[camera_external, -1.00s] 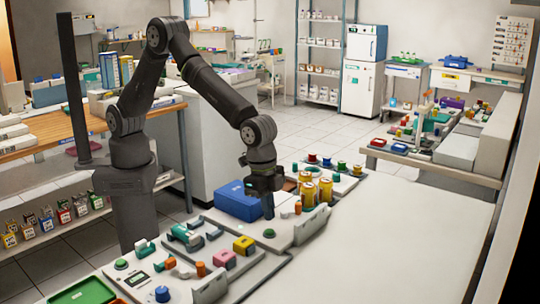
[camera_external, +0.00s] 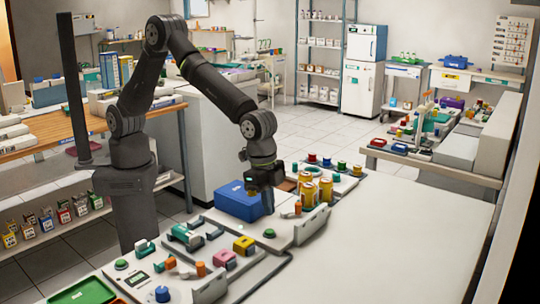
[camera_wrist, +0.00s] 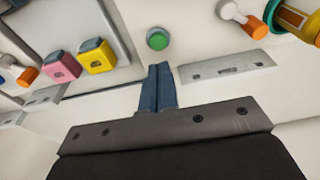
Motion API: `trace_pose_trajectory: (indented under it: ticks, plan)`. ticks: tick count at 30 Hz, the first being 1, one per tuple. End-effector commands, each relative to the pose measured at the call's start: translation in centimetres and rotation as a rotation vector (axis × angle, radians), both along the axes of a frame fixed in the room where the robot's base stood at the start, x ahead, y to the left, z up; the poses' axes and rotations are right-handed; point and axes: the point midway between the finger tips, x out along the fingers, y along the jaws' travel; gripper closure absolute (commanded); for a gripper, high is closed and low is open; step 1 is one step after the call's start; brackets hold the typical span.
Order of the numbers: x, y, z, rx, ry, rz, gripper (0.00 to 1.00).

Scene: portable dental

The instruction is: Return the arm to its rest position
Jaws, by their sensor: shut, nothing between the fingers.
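My gripper (camera_external: 268,208) points down over the right part of the work table, in front of the blue box (camera_external: 238,200). In the wrist view my gripper (camera_wrist: 159,68) has its two blue-grey fingers together, with nothing between them. A round green button (camera_wrist: 158,39) lies just beyond the fingertips there.
A yellow block (camera_external: 243,245) and a pink block (camera_external: 224,259) sit on the panel left of my gripper. Amber bottles (camera_external: 325,190) stand close on the right. A green tray (camera_external: 82,292) is at the front left. The white tabletop (camera_external: 400,235) at right is clear.

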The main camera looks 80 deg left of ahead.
Motion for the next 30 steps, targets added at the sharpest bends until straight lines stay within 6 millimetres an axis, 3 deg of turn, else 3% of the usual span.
trace_pose_trajectory:
  ticks: [3,10,30]
  plan:
    - [0.0,0.1,-2.0,0.003,0.003,0.000,1.00]
    - [0.0,0.0,-4.3,0.001,0.001,0.000,1.00]
    - [0.0,0.0,-4.7,0.000,0.000,0.000,1.00]
